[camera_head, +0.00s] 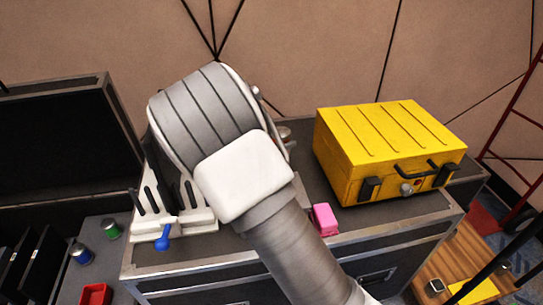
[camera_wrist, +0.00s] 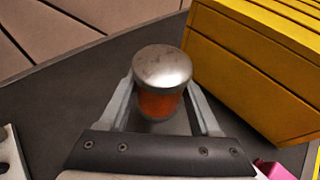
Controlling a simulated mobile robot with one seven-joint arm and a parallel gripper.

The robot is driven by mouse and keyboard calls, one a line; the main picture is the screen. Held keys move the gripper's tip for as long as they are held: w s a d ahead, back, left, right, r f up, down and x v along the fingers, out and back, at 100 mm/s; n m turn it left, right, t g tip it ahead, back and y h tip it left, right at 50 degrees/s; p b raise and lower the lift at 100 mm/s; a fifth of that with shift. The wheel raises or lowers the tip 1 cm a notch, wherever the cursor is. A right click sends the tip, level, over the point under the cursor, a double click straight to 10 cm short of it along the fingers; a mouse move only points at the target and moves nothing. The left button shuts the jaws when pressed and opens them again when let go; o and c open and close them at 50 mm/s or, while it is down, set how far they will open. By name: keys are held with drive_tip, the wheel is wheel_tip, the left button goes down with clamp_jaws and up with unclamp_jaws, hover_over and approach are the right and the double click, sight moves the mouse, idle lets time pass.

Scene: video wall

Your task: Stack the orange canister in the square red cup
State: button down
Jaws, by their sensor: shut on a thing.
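The orange canister (camera_wrist: 160,104) has a silver metal lid and stands upright in the wrist view. My gripper (camera_wrist: 160,92) is shut on it, with one finger on each side. In the head view my arm hides the gripper and most of the canister; a small metallic bit (camera_head: 284,134) shows just right of the arm. The square red cup (camera_head: 95,295) is at the bottom left of the head view, on a lower dark surface, partly cut off by the frame edge. The gripper is well away from it.
A yellow case (camera_head: 385,150) stands right of the canister on the dark case top. A pink block (camera_head: 323,219) lies in front of it. A white rack with a blue-handled tool (camera_head: 165,238) stands left. Green (camera_head: 111,229) and blue (camera_head: 80,253) canisters stand near the cup.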

drive_tip(key=w+f, duration=0.1)
drive_tip(key=w+a+f, duration=0.1)
drive_tip(key=w, duration=0.1)
drive_tip(key=w+a+f, duration=0.1)
drive_tip(key=w, duration=0.1)
drive_tip(key=shift+a+f+b, duration=0.2)
drive_tip(key=shift+b, duration=0.2)
drive_tip(key=shift+f+b, duration=0.75)
drive_tip(key=shift+f, duration=1.2)
drive_tip(key=shift+f, duration=0.1)
drive_tip(key=shift+f, duration=0.15)
drive_tip(key=shift+c, duration=0.6)
unclamp_jaws()
